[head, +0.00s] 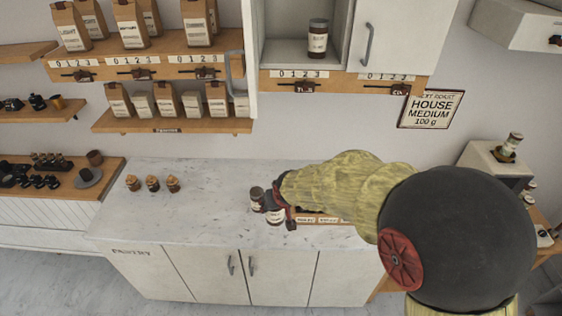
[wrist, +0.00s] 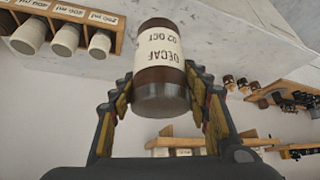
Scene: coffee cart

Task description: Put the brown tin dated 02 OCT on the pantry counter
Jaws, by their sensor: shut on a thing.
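The brown tin (wrist: 172,82) reads "DECAF 02 OCT" upside down in the wrist view, its grey end toward the camera. My gripper (wrist: 160,98) is shut on its sides. In the head view my gripper (head: 276,206) is at the right part of the pale marble counter (head: 205,200), whose front is marked "PANTRY". Dark-topped containers show by the fingers there, partly hidden. The tin overlaps the marble in the wrist view; I cannot tell whether it touches it.
A wooden rack (wrist: 70,10) with ml labels and pale cups is beside the tin. Three small corked jars (head: 152,184) stand on the counter's left. The marble between is clear. Another labelled tin (head: 318,40) stands in the open wall cabinet. Shelves with bags hang above.

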